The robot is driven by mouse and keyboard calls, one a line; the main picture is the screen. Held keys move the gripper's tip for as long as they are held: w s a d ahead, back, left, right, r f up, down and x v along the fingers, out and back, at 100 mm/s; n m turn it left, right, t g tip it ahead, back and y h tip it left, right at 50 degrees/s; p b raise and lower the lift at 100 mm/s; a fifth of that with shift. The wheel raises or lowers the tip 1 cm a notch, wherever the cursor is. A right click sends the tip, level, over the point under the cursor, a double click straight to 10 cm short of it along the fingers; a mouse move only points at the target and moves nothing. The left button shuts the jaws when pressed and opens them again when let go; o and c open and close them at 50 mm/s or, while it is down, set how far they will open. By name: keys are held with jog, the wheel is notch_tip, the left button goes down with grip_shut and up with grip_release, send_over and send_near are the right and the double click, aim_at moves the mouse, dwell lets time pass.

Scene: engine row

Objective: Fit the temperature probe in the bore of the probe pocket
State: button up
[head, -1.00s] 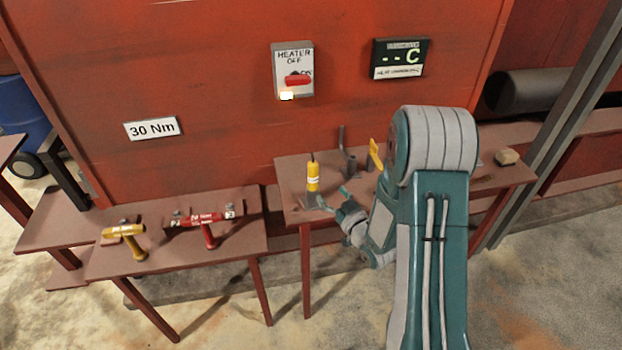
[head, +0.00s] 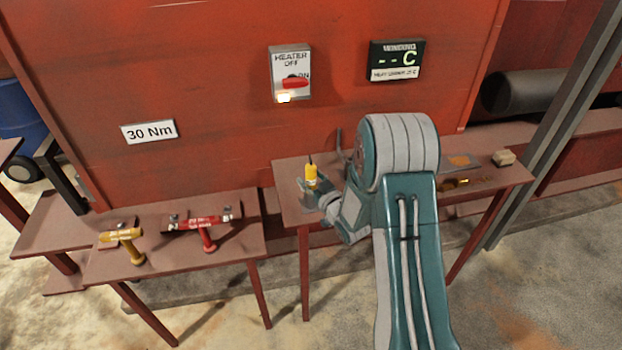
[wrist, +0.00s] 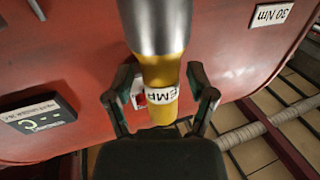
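The temperature probe (head: 311,176), with a yellow body and a dark tip on top, stands upright on the right-hand table. In the wrist view the probe (wrist: 160,85) shows a yellow body, a white label reading "EMP" and a wide silver part towards the top of the picture. My gripper (wrist: 161,78) is open, with one finger on each side of the yellow body. Small gaps seem to show between fingers and probe. In the head view my gripper (head: 312,188) is at the probe. I cannot make out the probe pocket; my arm covers part of the table.
A grey upright rod (head: 338,140) rises behind my arm. The right-hand table (head: 292,212) also bears a brass piece (head: 462,182) and a tan block (head: 503,158). Yellow (head: 123,238) and red (head: 204,226) tools lie on the left table. The red wall (head: 225,100) stands close behind.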

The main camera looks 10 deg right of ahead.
jog(key=shift+a, duration=0.1)
grip_shut()
